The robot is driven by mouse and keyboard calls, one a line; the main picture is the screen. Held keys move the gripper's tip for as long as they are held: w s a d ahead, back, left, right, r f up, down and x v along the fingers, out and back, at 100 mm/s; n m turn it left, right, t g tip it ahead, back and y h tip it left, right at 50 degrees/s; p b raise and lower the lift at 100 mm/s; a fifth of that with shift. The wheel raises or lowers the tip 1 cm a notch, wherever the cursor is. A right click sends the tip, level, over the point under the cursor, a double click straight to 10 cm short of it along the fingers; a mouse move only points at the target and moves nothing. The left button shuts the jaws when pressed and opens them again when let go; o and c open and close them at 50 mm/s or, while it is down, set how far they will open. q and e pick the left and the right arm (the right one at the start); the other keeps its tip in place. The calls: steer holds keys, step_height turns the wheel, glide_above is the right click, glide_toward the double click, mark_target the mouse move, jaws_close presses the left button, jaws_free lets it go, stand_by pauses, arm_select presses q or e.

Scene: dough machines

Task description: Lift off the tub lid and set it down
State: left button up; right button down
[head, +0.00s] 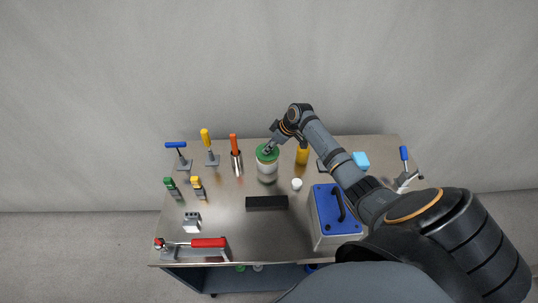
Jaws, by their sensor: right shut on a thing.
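A pale round tub (267,170) stands upright near the back middle of the table. A green lid (263,156) is on or just over its top; I cannot tell whether the two still touch. My right gripper (268,149) reaches in from the right, points down at the green lid and is shut on it. The fingertips are small and partly hide the lid's middle. A grey box with a blue lid (325,205) and a black handle (338,203) stands at the right, partly behind my right arm. My left gripper is not in view.
The metal table (245,225) is bare at the front middle. A black block (266,202) and a small white round piece (297,184) lie before the tub. A yellow bottle (302,156) and an orange-handled tool (234,145) flank it. A red-handled clamp (208,242) is front left.

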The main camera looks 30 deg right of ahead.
steer(key=shift+r+p, duration=1.75)
steer(key=shift+r, duration=0.35)
